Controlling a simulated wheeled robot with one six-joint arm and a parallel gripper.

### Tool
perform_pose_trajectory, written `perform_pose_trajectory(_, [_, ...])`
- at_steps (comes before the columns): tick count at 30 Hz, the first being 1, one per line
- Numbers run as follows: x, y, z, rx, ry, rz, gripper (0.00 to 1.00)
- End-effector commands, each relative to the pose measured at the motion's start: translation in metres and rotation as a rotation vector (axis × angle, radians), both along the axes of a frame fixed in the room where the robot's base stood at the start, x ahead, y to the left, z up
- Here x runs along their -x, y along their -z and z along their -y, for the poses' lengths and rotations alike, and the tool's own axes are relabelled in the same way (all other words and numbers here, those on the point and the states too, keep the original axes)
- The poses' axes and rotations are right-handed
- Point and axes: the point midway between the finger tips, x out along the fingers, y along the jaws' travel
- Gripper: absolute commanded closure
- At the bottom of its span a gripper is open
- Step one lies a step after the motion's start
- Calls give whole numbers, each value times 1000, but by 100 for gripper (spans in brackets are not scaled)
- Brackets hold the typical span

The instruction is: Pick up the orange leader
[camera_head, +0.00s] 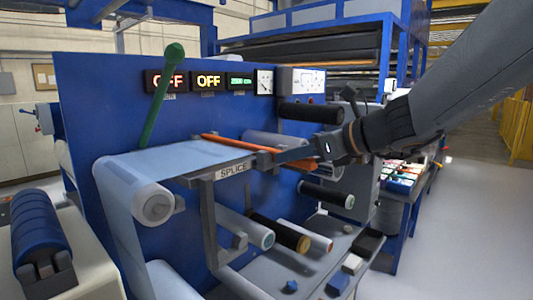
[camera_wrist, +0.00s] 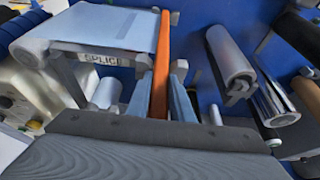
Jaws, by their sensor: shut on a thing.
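The orange leader (camera_head: 230,143) is a long thin strip along the edge of the splice table (camera_head: 237,169) in the head view. In the wrist view the orange leader (camera_wrist: 162,62) runs away from me, between my two fingers. My gripper (camera_head: 283,155) reaches in from the right in the head view and is shut on the strip near its right end. My gripper (camera_wrist: 160,98) also shows at the bottom of the wrist view, with a finger on each side of the strip. I cannot tell whether the strip touches the table.
A blue machine panel (camera_head: 105,90) with displays stands behind. A green lever (camera_head: 163,95) rises at the left. A pale film web (camera_head: 170,160) passes over a left roller (camera_head: 153,204). Several rollers sit below the splice table. A parts table (camera_head: 400,180) stands at the right.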

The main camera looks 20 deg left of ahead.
Motion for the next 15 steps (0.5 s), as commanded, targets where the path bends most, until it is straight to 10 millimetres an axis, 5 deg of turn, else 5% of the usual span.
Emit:
perform_pose_trajectory(8, [0, -6, 0, 0, -1, 2, 100])
perform_pose_trajectory(15, [0, -37, 0, -2, -1, 6, 100])
